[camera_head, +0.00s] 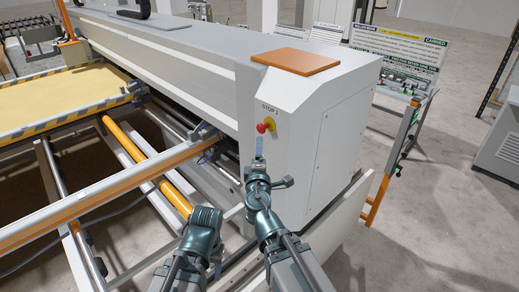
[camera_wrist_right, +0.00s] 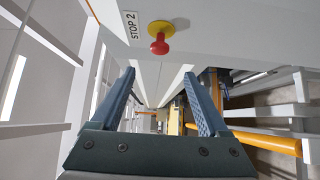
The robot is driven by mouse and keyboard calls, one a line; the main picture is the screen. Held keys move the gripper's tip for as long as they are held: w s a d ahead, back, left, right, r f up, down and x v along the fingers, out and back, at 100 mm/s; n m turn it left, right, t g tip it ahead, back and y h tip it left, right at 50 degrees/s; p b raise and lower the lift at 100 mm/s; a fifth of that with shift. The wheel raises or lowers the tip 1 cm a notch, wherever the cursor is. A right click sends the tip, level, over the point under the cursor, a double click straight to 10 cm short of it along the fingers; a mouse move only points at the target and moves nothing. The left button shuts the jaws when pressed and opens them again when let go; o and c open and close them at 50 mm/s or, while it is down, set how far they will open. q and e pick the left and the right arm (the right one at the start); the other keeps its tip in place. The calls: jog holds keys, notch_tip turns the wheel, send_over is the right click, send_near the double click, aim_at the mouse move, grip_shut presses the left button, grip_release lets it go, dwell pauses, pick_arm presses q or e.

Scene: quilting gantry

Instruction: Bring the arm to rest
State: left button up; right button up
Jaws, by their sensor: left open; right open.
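My right gripper (camera_wrist_right: 158,78) is open, its two blue fingers wide apart with nothing between them in the right wrist view. The red stop button on its yellow base (camera_wrist_right: 160,38) shows above and between the fingertips there, apart from them. In the head view the button (camera_head: 263,127) is on the white machine end under the label STOP 2, and my right arm reaches up to just below it. My left gripper (camera_head: 217,268) is low at the bottom centre of the head view, open, mostly hidden by its own wrist, near the frame rails. I see nothing held.
The white machine housing (camera_head: 318,130) with an orange pad (camera_head: 296,61) on top stands close in front of my arms. An orange rail (camera_head: 145,168) and roller run to the left. A sign board (camera_head: 400,58) stands behind on the right.

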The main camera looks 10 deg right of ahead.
jog(key=s+d+f+m+g+h+b, duration=0.1)
jog(key=s+f+m+g+b, duration=0.2)
jog(key=f, duration=0.5)
jog(key=s+d+f+m+g+h+b, duration=0.1)
jog(key=s+f+m+g+b, duration=0.25)
jog(key=f, duration=0.45)
jog(key=s+d+f+m+g+b, duration=0.1)
jog(key=s+f+m+g+b, duration=0.2)
jog(key=f, duration=0.5)
jog(key=s+a+f+m+g+y+b, duration=0.2)
jog(key=s+a+f+g+y+b, duration=0.2)
jog(key=s+a+f+g+b, duration=0.3)
jog(key=s+a+f+g, duration=0.1)
jog(key=s+a+f, duration=0.2)
jog(key=s+f, duration=0.4)
jog(key=shift+s+f, duration=0.15)
jog(key=shift+s, duration=0.05)
jog(key=shift+m, duration=0.25)
jog(key=shift+c, duration=0.2)
